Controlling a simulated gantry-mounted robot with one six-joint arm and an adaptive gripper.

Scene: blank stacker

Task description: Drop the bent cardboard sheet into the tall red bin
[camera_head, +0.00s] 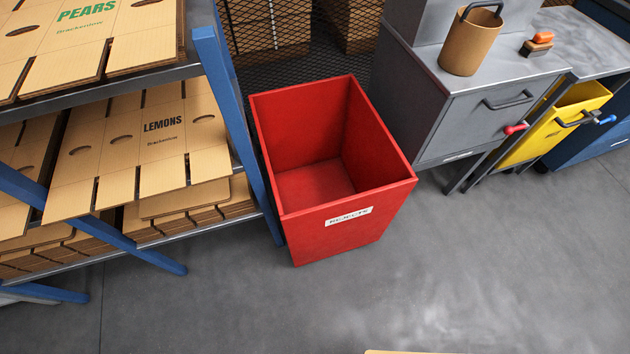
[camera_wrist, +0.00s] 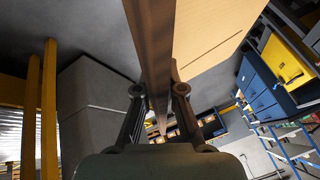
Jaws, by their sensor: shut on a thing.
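The tall red bin (camera_head: 345,230) stands upright on the floor in the middle of the head view, with a white label on its front. Its top is open and the visible inside looks empty. In the wrist view my gripper (camera_wrist: 159,92) is shut on the cardboard sheet (camera_wrist: 210,25), which shows a lit tan face and a dark brown shaded strip. The sheet extends past the top of that view, so its full shape and bend are hidden. A tan sliver (camera_head: 400,352) at the bottom edge of the head view may be this sheet. My gripper is not in the head view.
A blue-framed rack (camera_head: 230,100) with stacked cardboard blanks stands close left of the bin. A grey cabinet (camera_head: 440,120) bearing a brown cup (camera_head: 470,45) stands to the right, with a yellow bin (camera_head: 530,140) beyond. The floor (camera_head: 300,310) in front is clear.

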